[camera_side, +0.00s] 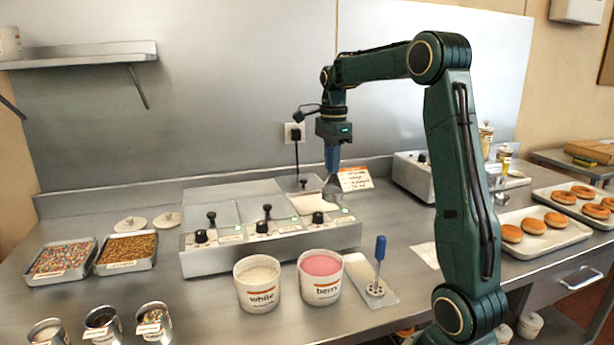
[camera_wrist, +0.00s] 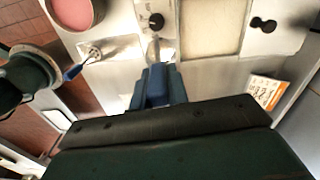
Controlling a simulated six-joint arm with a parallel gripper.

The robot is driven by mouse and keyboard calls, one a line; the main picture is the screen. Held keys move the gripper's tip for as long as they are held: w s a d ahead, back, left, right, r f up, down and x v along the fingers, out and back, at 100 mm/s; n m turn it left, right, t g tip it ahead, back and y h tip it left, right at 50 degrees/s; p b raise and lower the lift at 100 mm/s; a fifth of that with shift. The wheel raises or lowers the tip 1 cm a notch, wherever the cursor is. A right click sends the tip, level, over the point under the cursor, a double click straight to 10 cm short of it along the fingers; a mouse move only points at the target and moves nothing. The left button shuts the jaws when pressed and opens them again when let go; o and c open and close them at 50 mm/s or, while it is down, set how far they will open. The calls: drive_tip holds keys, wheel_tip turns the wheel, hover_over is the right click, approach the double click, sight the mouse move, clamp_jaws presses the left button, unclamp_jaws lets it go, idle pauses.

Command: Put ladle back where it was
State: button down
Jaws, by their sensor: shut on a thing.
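My gripper (camera_side: 331,150) is shut on the ladle (camera_side: 332,187) by its blue handle. The ladle hangs roughly upright, metal bowl down, over the right end of the steel glaze warmer (camera_side: 270,240). In the wrist view the ladle's metal end (camera_wrist: 161,51) shows just beyond my gripper (camera_wrist: 158,84). I cannot tell whether the bowl touches the warmer. A second blue-handled tool (camera_side: 379,265) with a perforated metal end stands on a pale rest (camera_side: 388,299) in front of the warmer; it also shows in the wrist view (camera_wrist: 75,70).
A white tub (camera_side: 259,297) and a berry tub (camera_side: 320,291) with pink glaze stand before the warmer. A small sign (camera_side: 355,179) stands behind it. Two sprinkle trays (camera_side: 127,265) are at left; donut trays (camera_side: 545,240) are at right. The rest's far end has bare counter nearby.

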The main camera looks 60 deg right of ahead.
drive_tip(key=s+a+r+m, duration=0.1)
drive_tip(key=s+a+r, duration=0.55)
drive_tip(key=s, duration=0.35)
wheel_tip(320, 180, down, 20)
drive_tip(key=shift+w+d, duration=0.15)
drive_tip(key=shift+d, duration=0.15)
idle(0.9)
drive_tip(key=shift+f, duration=0.1)
drive_tip(key=c, duration=1.4)
unclamp_jaws()
drive_tip(key=shift+o, duration=0.2)
wheel_tip(320, 180, up, 12)
drive_tip(key=shift+a+r, duration=0.1)
drive_tip(key=shift+r, duration=0.1)
